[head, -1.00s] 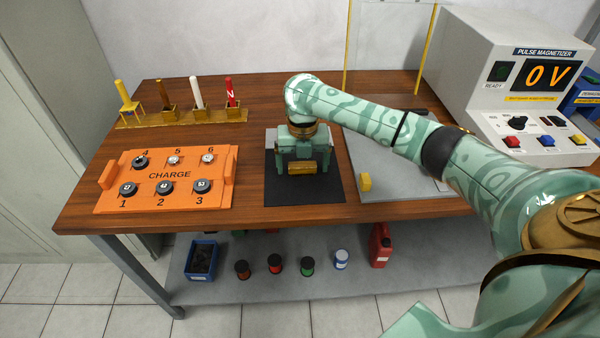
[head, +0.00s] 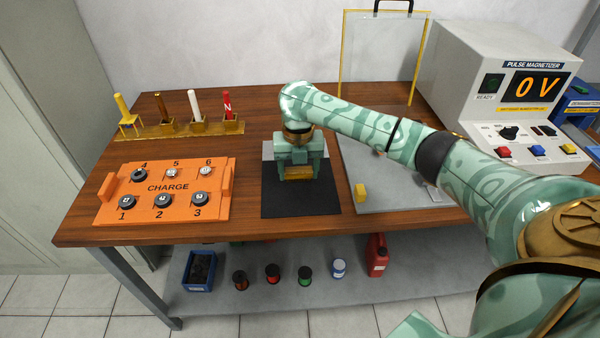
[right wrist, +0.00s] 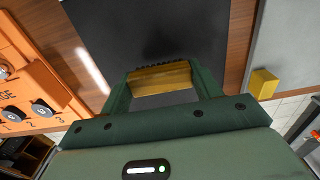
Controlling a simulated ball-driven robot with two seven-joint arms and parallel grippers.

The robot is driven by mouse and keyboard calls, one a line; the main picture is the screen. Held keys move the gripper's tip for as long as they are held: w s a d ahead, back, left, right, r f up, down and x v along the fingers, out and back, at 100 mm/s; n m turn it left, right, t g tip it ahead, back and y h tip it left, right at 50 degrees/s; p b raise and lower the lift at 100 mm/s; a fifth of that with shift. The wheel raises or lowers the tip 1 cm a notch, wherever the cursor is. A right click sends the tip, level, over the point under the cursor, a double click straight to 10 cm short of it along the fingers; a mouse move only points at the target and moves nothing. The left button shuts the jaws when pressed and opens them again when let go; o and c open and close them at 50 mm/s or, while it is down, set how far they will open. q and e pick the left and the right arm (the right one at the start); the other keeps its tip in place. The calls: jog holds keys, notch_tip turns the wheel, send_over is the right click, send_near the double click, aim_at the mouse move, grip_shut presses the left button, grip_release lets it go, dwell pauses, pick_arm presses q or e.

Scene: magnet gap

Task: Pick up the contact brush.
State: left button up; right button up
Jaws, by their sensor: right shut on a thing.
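The contact brush is a wooden yellow-brown block (head: 298,173) with a dark bristle edge that shows in the right wrist view (right wrist: 160,77). My right gripper (head: 299,177) is shut on it, with one green finger at each end of the block. Gripper and brush are over the black mat (head: 300,205) in the middle of the bench. I cannot tell whether the bristles touch the mat. My left gripper is not in view.
An orange charge tray (head: 215,210) with several numbered round pieces lies left. A rack (head: 180,131) of colored sticks stands behind it. The pulse magnetizer (head: 470,75) stands at back right.

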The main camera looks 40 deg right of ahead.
pick_arm(q)
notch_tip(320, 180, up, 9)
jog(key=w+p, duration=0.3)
jog(key=p, duration=0.5)
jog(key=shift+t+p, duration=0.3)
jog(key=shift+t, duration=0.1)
pick_arm(e)
jog(key=s+r, duration=1)
jog(key=s, duration=0.4)
jog(key=shift+a+r, duration=0.2)
jog(key=shift+r, duration=0.15)
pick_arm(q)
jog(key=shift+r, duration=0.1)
